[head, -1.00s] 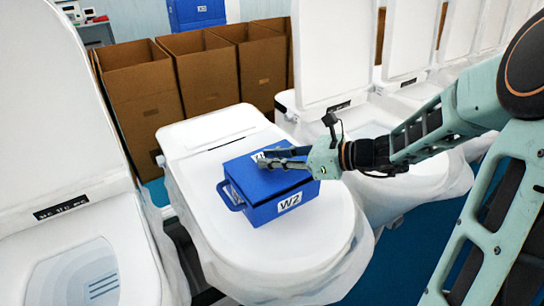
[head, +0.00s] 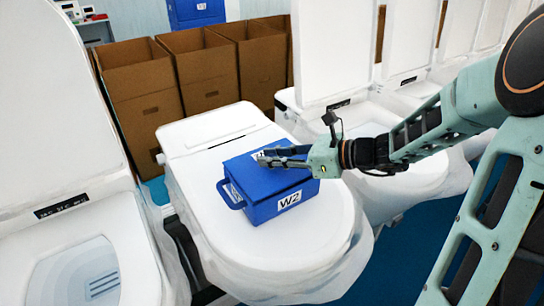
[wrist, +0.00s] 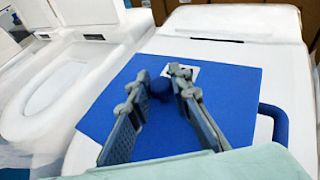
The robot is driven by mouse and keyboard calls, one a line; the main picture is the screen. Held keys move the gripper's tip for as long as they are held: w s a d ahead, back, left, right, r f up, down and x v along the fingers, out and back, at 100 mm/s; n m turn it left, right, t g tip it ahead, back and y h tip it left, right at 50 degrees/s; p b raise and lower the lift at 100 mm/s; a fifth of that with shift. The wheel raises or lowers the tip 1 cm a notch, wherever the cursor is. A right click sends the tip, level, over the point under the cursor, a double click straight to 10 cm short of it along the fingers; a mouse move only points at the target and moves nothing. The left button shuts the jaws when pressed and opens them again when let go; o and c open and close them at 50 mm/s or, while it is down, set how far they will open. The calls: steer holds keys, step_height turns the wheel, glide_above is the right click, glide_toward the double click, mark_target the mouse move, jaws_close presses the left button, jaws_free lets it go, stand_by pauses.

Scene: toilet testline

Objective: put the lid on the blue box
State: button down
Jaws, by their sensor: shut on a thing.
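The blue box (head: 267,210) with a "W2" label stands on the closed white toilet seat in the head view. Its blue lid (head: 243,174) lies over the box top; whether it is fully seated I cannot tell. My gripper (head: 262,157) is just above the lid, coming from the right. In the wrist view my gripper (wrist: 158,80) has its fingers around the knob, shut on it. The box interior is hidden.
The box's blue side handle (head: 231,196) sticks out on the left. White toilets with raised lids (head: 330,50) stand on both sides. Several open cardboard boxes (head: 205,75) stand behind. The front of the toilet seat (head: 290,262) is clear.

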steer(key=shift+f, duration=0.45)
stand_by(0.5)
steer(key=c, duration=1.7)
jaws_free()
steer(key=shift+r+p, duration=2.85)
steer(key=shift+r, duration=0.7)
